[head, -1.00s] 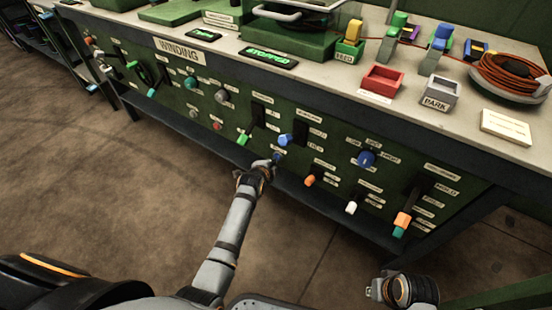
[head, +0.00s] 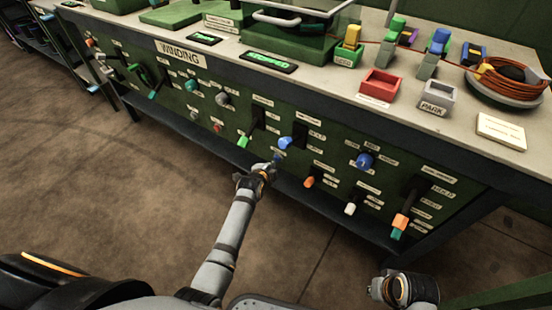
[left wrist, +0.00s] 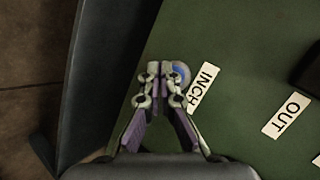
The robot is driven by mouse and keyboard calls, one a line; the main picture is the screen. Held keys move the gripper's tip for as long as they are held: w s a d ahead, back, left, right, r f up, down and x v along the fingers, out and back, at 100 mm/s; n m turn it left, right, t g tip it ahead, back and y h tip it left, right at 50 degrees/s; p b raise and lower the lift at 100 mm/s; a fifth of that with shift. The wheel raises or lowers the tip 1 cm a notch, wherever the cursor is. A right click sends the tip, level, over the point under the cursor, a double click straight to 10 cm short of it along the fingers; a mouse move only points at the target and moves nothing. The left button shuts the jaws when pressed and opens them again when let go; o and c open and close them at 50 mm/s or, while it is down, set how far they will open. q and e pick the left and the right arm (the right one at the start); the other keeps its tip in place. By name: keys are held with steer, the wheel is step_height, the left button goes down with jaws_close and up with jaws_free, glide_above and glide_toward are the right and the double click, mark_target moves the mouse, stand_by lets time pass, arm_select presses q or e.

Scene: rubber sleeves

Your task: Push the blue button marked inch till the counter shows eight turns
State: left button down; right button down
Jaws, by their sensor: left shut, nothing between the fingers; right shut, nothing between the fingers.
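The blue button (left wrist: 182,73) sits beside the INCH label (left wrist: 202,87) on the green panel in the left wrist view. In the head view the button (head: 277,157) is small and partly covered by my left gripper (head: 273,166). My left gripper is shut and empty; in the left wrist view its fingertips (left wrist: 162,68) are just left of the button and overlap its edge. I cannot tell whether they touch it. A green-lit display (head: 269,62) on the bench seems to read STOPPED. A smaller display (head: 204,38) is too small to read. My right gripper (head: 375,289) is shut and empty, low at the right.
Around the button are a blue knob (head: 285,142), a green-tipped lever (head: 243,141), an orange-tipped lever (head: 309,182) and another blue knob (head: 364,160). A red tray (head: 380,84) and a grey PARK tray (head: 434,97) stand on the bench. The floor in front is clear.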

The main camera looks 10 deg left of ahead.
arm_select(q)
steer(key=shift+s, duration=0.25)
steer(key=s+p, duration=0.1)
steer(key=s+a+p, duration=0.1)
steer(key=s+p, duration=0.1)
steer(key=s+a+p, duration=0.1)
steer(key=shift+s, duration=0.35)
stand_by(0.5)
